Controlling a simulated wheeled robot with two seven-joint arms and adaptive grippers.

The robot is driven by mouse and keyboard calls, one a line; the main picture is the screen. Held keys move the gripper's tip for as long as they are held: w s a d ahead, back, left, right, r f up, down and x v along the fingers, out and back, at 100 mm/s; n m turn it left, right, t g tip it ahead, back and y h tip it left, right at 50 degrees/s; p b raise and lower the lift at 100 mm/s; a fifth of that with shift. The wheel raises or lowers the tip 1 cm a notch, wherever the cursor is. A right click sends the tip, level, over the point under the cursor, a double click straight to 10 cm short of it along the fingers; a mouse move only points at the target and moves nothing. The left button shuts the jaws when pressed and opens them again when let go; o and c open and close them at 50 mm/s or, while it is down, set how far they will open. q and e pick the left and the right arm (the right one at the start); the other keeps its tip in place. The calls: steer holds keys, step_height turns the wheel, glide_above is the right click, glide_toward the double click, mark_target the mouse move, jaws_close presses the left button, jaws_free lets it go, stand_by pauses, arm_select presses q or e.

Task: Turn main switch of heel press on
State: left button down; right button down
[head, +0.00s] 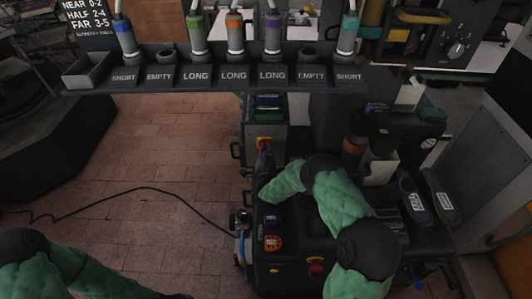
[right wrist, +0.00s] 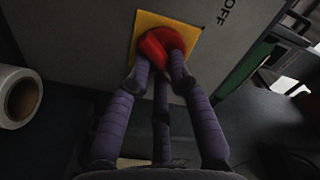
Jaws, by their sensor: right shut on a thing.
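The main switch is a red rotary knob (right wrist: 160,44) on a yellow square plate (right wrist: 187,37), fixed to a grey panel with the word OFF (right wrist: 228,12) near the plate. The knob's exact angle is partly hidden by the fingers. Of my left arm only a green sleeve shows at bottom left; its gripper is out of view.
A rack (head: 215,78) with labelled slots and several coloured-collar tools hangs across the top. The press's dark control top (head: 290,245) carries buttons, including a red one (head: 315,266). Shoe soles (head: 440,195) lie at right. A black cable (head: 150,188) crosses the otherwise clear brick floor.

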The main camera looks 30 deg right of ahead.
steer(key=shift+m, duration=0.5)
steer(key=c, duration=1.1)
jaws_free()
steer(key=v, duration=1.2)
steer(key=shift+f, duration=0.1)
